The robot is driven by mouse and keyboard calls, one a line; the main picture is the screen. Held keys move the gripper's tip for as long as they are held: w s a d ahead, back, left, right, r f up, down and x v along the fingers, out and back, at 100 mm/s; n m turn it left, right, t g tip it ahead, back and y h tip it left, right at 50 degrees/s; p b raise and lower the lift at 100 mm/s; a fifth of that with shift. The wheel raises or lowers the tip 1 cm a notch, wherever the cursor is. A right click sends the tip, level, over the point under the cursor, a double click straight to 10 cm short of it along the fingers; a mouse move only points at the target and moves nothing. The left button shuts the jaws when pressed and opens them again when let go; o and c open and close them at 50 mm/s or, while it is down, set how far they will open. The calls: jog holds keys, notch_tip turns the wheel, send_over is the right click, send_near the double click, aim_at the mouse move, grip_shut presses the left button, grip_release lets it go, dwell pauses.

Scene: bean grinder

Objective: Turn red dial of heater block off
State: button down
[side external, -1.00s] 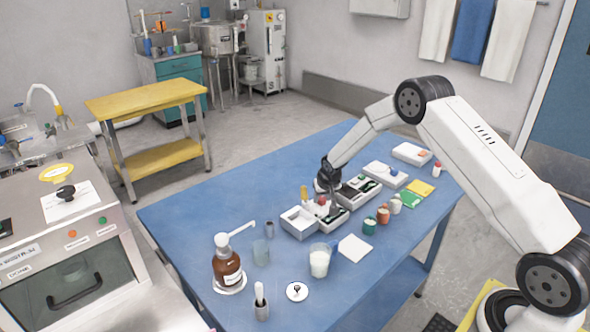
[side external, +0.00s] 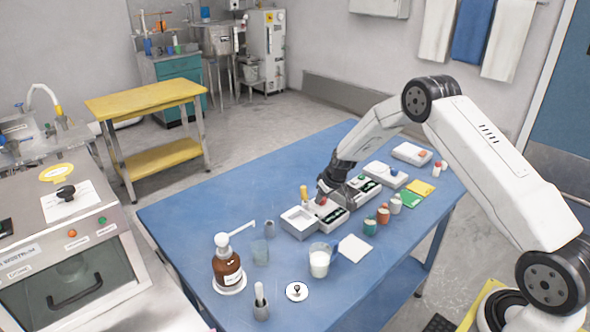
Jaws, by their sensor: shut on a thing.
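The heater block (side external: 334,219) is a white box with a dark panel near the middle of the blue table. Its small red dial (side external: 322,201) shows on top, partly covered by my gripper. My gripper (side external: 322,196) reaches down over the block from the upper right, tilted, and is shut on the red dial. The fingertips are dark and small, and the dial's pointing direction cannot be read.
A grey tray-like box (side external: 298,222) stands left of the block, with similar white boxes behind it, one with a blue dial (side external: 393,171). Small jars (side external: 382,215), a milky beaker (side external: 319,261) and a brown bottle (side external: 227,266) stand nearer. The table's left part is clear.

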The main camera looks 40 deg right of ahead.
jog(key=shift+d+n+y, duration=0.1)
jog(key=shift+n+y, duration=0.6)
jog(key=shift+n, duration=1.3)
jog(key=shift+d+n+g+y, duration=0.1)
jog(key=shift+n+g+y, duration=0.45)
jog(key=shift+n, duration=1.15)
jog(key=c, duration=0.6)
grip_release()
jog(key=shift+v, duration=3.85)
jog(key=shift+s+d, duration=0.1)
